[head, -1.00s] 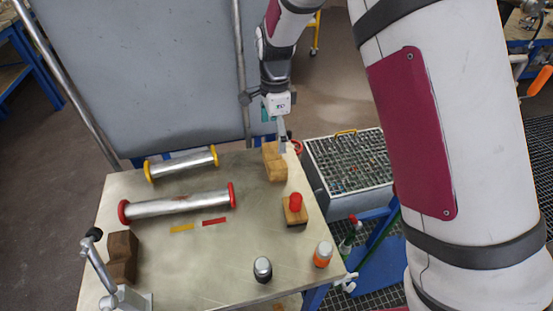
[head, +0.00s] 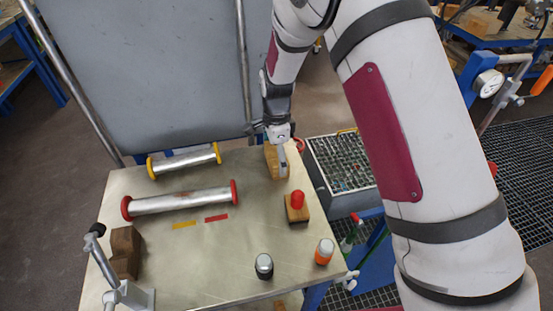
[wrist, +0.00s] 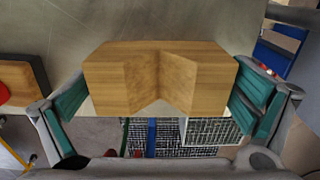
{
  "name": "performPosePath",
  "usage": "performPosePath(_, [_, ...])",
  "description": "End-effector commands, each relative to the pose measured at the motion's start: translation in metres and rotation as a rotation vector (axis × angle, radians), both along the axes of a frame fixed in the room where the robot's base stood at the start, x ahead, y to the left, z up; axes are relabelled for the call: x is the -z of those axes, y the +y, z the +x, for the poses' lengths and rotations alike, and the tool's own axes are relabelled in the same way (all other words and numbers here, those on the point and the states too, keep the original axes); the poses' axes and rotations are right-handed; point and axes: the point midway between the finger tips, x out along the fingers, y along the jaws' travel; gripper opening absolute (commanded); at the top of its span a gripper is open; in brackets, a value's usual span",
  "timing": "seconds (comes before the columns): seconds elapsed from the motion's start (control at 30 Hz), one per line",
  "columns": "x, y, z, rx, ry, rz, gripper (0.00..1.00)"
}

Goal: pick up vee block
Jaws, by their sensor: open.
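The light wooden vee block (head: 272,160) stands at the table's far right edge in the head view. In the wrist view the vee block (wrist: 120,78) fills the middle, its V notch facing the bottom of the picture. My gripper (wrist: 160,98) is open, with one teal-padded finger at the left end of the block and the other at the right end. Slim gaps seem to show between pads and block. In the head view my gripper (head: 279,160) is down at the block, and one finger hides part of it.
A red-topped piece on a wooden block (head: 297,208) stands just in front. Two flanged cylinders (head: 180,202) (head: 184,163) lie to the left. A darker brown notched block (head: 124,254) is at front left. A grated bin (head: 341,163) is beyond the right edge. The table's middle is mostly clear.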

Motion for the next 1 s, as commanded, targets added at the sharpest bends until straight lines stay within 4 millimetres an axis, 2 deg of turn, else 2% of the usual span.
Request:
performPosePath(0.07, [0.000, 0.000, 0.000, 0.000, 0.000, 0.000, 0.98])
performPosePath(0.23, [0.000, 0.000, 0.000, 0.000, 0.000, 0.000, 0.60])
performPosePath(0.57, [-0.004, 0.000, 0.000, 0.000, -0.002, 0.000, 0.60])
performPosePath(0.67, [-0.016, 0.000, 0.001, 0.000, -0.003, 0.001, 0.60])
performPosePath(1.0, [-0.079, 0.000, 0.001, 0.000, -0.003, 0.001, 0.60])
